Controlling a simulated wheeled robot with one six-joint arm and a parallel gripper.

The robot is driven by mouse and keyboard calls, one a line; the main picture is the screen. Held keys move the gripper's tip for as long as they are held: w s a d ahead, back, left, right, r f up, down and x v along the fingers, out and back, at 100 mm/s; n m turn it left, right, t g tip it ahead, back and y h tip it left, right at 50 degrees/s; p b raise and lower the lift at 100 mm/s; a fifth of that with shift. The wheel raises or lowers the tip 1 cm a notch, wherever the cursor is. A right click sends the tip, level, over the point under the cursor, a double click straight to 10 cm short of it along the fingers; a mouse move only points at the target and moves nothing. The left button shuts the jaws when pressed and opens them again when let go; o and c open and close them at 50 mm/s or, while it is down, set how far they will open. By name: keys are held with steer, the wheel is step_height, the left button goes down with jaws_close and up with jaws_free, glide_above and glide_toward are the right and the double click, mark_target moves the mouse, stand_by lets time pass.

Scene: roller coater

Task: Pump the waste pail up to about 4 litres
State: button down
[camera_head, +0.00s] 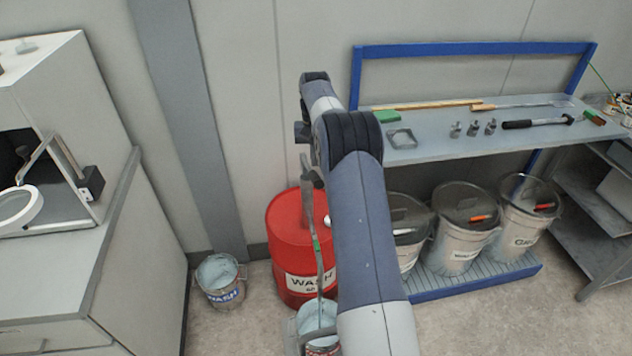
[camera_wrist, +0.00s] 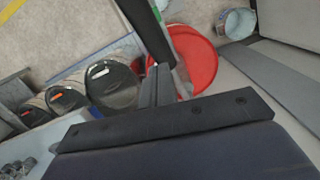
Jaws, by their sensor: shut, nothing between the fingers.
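A red drum (camera_head: 295,250) labelled "WASH" stands against the wall, partly behind my arm. A slim grey upright part with a green mark (camera_head: 317,243) runs down in front of it; I cannot tell whether it is the pump. A pail (camera_head: 318,318) with pale blue inside stands at the drum's front, partly hidden; its label is unreadable. Another pail (camera_head: 221,284) labelled "WASH" stands left of the drum. In the wrist view my gripper (camera_wrist: 155,86) is shut and empty, with the red drum (camera_wrist: 203,62) beyond it. I cannot tell whether it touches anything.
Several lidded grey bins (camera_head: 464,228) stand on a blue-edged low rack (camera_head: 470,288) right of the drum. Above is a bench (camera_head: 450,148) with tools. A white cabinet (camera_head: 60,270) is at left. Floor between cabinet and drum is partly clear.

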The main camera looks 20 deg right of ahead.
step_height(320, 180, up, 6)
steer(key=shift+w, duration=0.3)
steer(key=shift+d, duration=0.1)
stand_by(0.7)
steer(key=shift+s+f, duration=0.15)
steer(key=shift+f, duration=1.4)
steer(key=shift+s+f, duration=0.15)
steer(key=shift+f, duration=1.4)
